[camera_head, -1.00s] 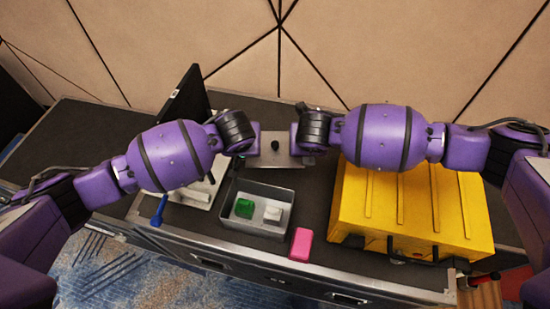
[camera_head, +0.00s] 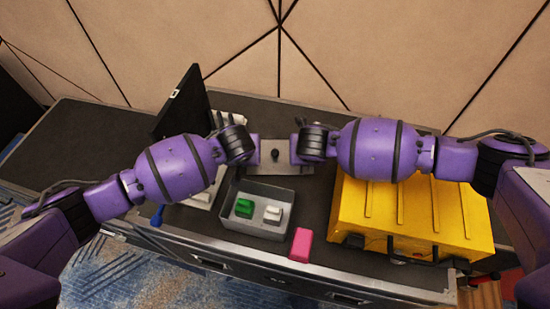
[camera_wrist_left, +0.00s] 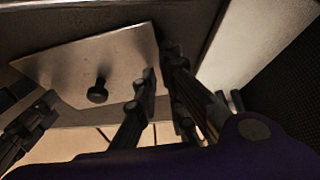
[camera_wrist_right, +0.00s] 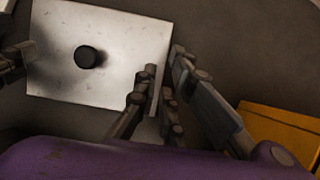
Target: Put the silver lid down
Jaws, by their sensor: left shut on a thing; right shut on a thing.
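The silver lid (camera_head: 286,168) is a flat square metal plate with a black knob (camera_head: 275,154) in its middle. It lies level behind the grey open box. It also shows in the left wrist view (camera_wrist_left: 125,55) and the right wrist view (camera_wrist_right: 125,40). My left gripper (camera_wrist_left: 160,90) is shut on the lid's left edge, and my right gripper (camera_wrist_right: 160,85) is shut on its right edge. In the head view my wrists hide most of the fingers. I cannot tell whether the lid touches the dark top beneath it.
The grey box (camera_head: 258,225) holds a green block (camera_head: 244,208) and a white piece (camera_head: 272,214). A pink block (camera_head: 301,244) lies at its right, near the front edge. A yellow case (camera_head: 410,215) stands at the right. A black screen (camera_head: 182,100) stands at the left. The far-left top is clear.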

